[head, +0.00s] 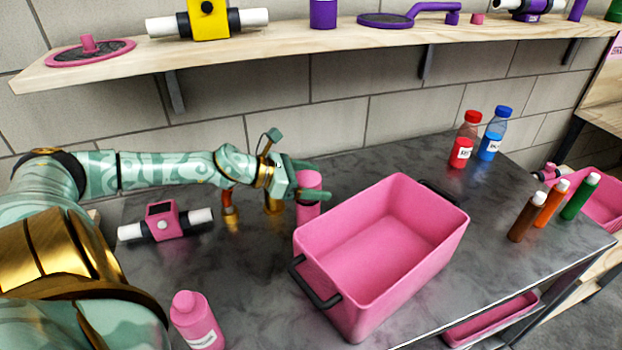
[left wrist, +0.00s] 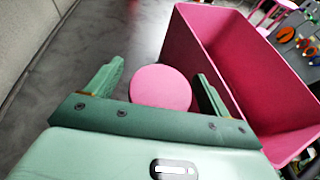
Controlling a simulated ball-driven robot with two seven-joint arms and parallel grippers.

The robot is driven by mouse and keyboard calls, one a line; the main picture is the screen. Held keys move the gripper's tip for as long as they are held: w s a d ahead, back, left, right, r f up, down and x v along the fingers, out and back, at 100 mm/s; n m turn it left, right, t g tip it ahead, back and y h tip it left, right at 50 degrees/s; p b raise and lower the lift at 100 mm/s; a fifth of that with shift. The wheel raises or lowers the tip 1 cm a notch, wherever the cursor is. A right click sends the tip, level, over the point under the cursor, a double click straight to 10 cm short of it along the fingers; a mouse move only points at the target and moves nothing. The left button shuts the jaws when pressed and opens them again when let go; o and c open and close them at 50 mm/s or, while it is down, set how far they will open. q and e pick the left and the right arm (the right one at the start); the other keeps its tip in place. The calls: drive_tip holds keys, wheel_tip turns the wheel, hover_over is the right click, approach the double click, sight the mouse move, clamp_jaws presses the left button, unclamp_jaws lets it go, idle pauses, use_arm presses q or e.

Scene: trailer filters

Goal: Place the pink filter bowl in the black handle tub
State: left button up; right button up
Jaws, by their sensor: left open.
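The pink filter bowl (head: 308,205) is a pink cylinder standing upright on the dark counter, close against the left side of the black handle tub. The tub (head: 345,300) is a large empty pink box with a black handle at each end. My left gripper (head: 312,178) is open at the bowl's upper part, with its green fingers on either side. In the left wrist view the bowl's round top (left wrist: 160,88) lies between the two fingers, with a gap on the left. The tub's wall (left wrist: 195,55) is just beyond the right finger. My right gripper is not in view.
A pink device with white pipe ends (head: 165,222) and a pink bottle (head: 196,322) stand left on the counter. Red (head: 465,140) and blue (head: 494,135) bottles stand behind the tub; brown, orange and green bottles stand right. A wooden shelf (head: 300,45) runs above.

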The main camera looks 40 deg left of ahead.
use_arm(q)
drive_tip(key=shift+w+d, duration=0.1)
drive_tip(key=shift+r, duration=0.1)
drive_tip(key=c, duration=1.5)
